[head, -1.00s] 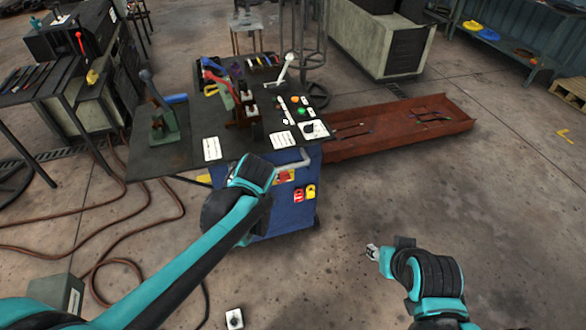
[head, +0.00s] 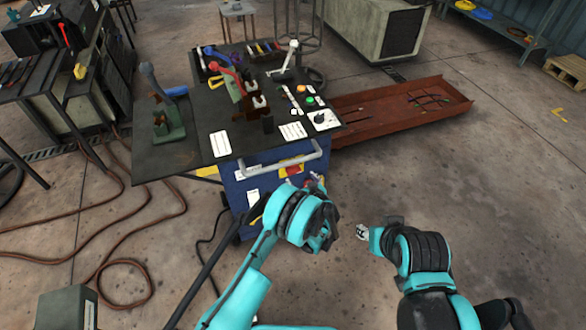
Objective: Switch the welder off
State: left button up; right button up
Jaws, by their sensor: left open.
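The welder looks to be the blue cabinet (head: 240,190) under the black worktop; I cannot confirm this. A red rotary switch on a yellow plate (head: 292,170) sits on its front face, below a grey handle bar (head: 275,168). A black knob on a white plate (head: 322,119) is on the worktop's right corner. My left gripper (head: 315,181) is open, close in front of the cabinet, right of and slightly below the yellow plate. Whether it touches the cabinet is unclear. It covers the red and yellow labels there. My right gripper (head: 362,232) hangs apart to the right, its fingers too small to judge.
The black worktop (head: 180,150) carries levers, green and orange buttons (head: 309,100) and a green clamp device (head: 168,120). A rust-red tray (head: 390,108) lies on the floor behind right. Brown hoses (head: 110,240) lie on the left.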

aim_at(294, 170)
pick_arm(q)
jog(key=b+x, duration=0.2)
jog(key=x, duration=0.4)
jog(key=shift+w+a+f, duration=0.1)
jog(key=shift+w+f, duration=0.15)
jog(key=shift+f, duration=0.1)
jog(key=shift+w+a+f+b, duration=0.1)
jog(key=shift+w+b, duration=0.25)
jog(key=shift+w, duration=0.1)
jog(key=c, duration=1.2)
